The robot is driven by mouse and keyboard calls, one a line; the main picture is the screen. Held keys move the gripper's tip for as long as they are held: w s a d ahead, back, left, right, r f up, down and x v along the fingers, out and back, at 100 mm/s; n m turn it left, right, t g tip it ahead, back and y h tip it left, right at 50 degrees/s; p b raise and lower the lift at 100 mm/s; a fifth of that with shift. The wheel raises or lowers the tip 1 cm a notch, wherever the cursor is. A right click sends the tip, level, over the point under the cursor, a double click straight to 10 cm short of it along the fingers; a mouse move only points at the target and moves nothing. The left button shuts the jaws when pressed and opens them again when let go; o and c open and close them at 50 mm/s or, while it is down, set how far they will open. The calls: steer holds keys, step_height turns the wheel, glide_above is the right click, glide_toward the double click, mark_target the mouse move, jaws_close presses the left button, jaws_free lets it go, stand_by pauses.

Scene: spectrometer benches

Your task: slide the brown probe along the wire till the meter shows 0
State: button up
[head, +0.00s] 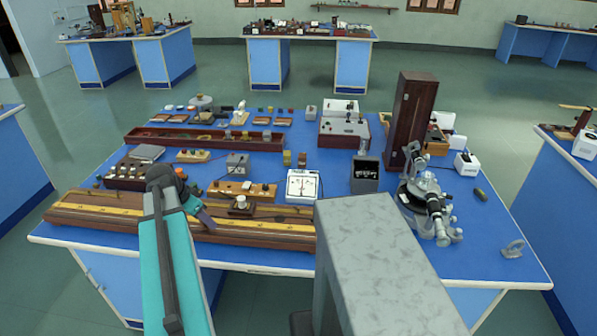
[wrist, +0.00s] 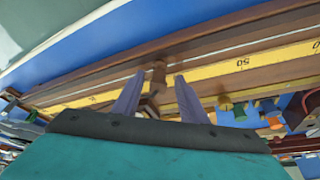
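The brown probe (wrist: 158,76) stands over the wire board in the wrist view, between the two purple fingers of my gripper (wrist: 160,80). The fingers are apart, with a visible gap on each side of the probe. In the head view my gripper (head: 203,216) is low over the long wooden wire board (head: 110,216), left of its middle, and I cannot make out the probe there. The board's yellow scale (wrist: 212,71) shows a 50 mark to the right of the probe. The white meter (head: 302,186) stands behind the board; its reading is too small to tell.
A wooden board with knobs (head: 242,190) and a dark box (head: 364,174) stand behind the wire board. A grey metal instrument (head: 425,200) and a tall wooden case (head: 410,120) stand at the right. The blue table's front strip is clear.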

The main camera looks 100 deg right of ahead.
steer(key=b+v, duration=0.2)
steer(key=v, duration=1.1)
steer(key=shift+r, duration=0.35)
steer(key=shift+w+a, duration=0.15)
stand_by(0.4)
